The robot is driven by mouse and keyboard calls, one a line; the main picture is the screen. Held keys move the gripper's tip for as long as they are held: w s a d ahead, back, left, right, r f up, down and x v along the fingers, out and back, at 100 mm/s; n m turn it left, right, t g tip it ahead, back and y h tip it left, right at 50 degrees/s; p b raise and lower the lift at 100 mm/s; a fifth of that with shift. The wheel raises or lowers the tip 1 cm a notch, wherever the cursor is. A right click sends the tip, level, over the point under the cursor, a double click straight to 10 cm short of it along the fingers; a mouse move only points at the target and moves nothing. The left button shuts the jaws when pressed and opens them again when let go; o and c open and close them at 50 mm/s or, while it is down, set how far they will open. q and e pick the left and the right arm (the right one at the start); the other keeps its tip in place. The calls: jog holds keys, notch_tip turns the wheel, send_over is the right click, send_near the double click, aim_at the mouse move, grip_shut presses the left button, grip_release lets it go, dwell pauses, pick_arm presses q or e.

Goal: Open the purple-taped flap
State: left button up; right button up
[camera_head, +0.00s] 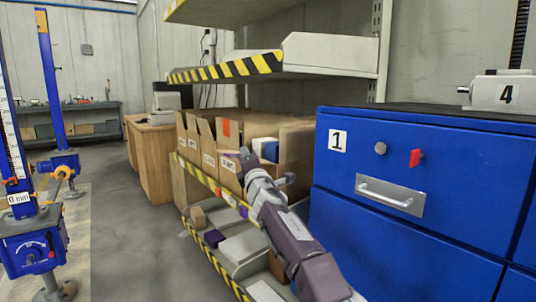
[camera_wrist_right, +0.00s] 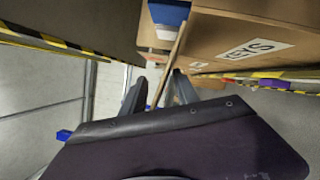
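Open-topped cardboard boxes (camera_head: 208,146) stand in a row on the middle shelf, with upright flaps. My right gripper (camera_head: 245,160) is at the front of the row, by the box nearest the blue cabinet. In the right wrist view, my right gripper (camera_wrist_right: 159,78) has its two fingers apart, with a thin cardboard flap (camera_wrist_right: 172,62) seen edge-on between them. I see no clear contact. A box front labelled KEYS (camera_wrist_right: 255,48) is beside it. A small purple patch is near the gripper tip in the head view; I cannot tell whether it is tape. My left gripper is out of view.
A blue drawer cabinet (camera_head: 420,170) stands close to the right of my arm. A striped shelf (camera_head: 330,52) hangs above the boxes. The lower shelf holds bins (camera_head: 243,248). Open floor (camera_head: 125,235) lies to the left, beside blue screw jacks (camera_head: 30,240).

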pick_arm(q)
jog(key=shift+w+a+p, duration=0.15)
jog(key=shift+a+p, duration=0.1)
jog(key=shift+p, duration=0.15)
pick_arm(e)
jog(key=d+r, duration=0.1)
jog(key=d, duration=0.1)
jog(key=s+d+r, duration=0.2)
jog(key=d+r, duration=0.1)
jog(key=shift+d, duration=0.35)
jog(key=shift+s+a+f, duration=0.1)
jog(key=shift+a+f, duration=0.4)
jog(key=shift+f, duration=0.1)
pick_arm(q)
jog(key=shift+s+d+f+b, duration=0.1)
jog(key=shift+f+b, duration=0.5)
jog(key=shift+b, duration=0.1)
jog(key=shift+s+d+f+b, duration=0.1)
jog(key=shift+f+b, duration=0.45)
jog(key=shift+b, duration=0.1)
pick_arm(e)
jog(key=s+d+r, duration=0.1)
jog(key=s+d, duration=0.1)
jog(key=s, duration=0.6)
jog(key=shift+s+d+r, duration=0.15)
jog(key=shift+d+r, duration=0.1)
jog(key=shift+r, duration=0.05)
